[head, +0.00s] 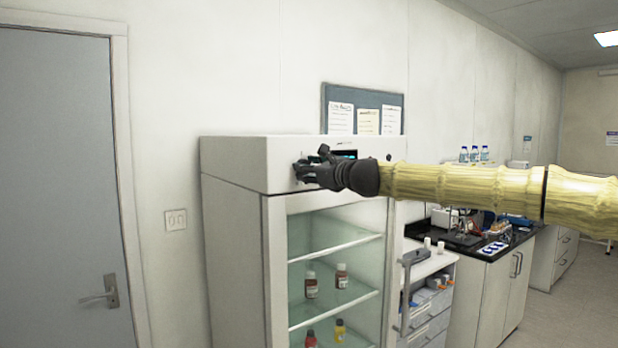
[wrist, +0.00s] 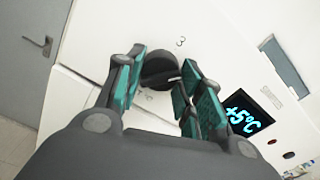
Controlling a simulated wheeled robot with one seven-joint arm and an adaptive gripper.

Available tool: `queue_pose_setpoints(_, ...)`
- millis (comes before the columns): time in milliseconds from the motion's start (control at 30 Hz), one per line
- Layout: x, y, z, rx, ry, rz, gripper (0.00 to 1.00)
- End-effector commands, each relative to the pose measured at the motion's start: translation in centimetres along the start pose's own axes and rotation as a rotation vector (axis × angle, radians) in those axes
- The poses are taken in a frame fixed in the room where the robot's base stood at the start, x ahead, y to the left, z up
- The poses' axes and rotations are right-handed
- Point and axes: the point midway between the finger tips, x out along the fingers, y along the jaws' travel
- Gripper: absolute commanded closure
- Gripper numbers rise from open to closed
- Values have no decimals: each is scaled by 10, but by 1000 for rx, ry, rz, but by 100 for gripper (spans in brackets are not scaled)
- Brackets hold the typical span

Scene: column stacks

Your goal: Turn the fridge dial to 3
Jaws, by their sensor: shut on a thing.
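The fridge (head: 240,165) is a white cabinet with a glass door. My gripper (head: 305,172) reaches in from the right to the left part of its top front panel. In the wrist view the round dark dial (wrist: 158,70) sits between the two teal-padded fingers of my gripper (wrist: 162,74). The fingers are shut on the dial from both sides. A printed 3 (wrist: 181,42) shows just above the dial; smaller marks below it are partly hidden and hard to read. I cannot tell which number the dial points at. In the head view my gripper hides the dial.
A display (wrist: 248,113) reading +5°C is right of the dial on the panel. Bottles (head: 311,284) stand on shelves behind the glass. A grey door (head: 55,190) is at the left. A dark-topped lab bench (head: 480,250) and a small drawer unit (head: 430,300) stand to the right.

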Motion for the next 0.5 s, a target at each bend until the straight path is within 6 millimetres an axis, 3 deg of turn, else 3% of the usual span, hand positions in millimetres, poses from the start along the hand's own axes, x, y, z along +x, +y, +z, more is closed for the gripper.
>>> queue_pose_setpoints(500, 0, -1, -2, -470, -1, -2, 87)
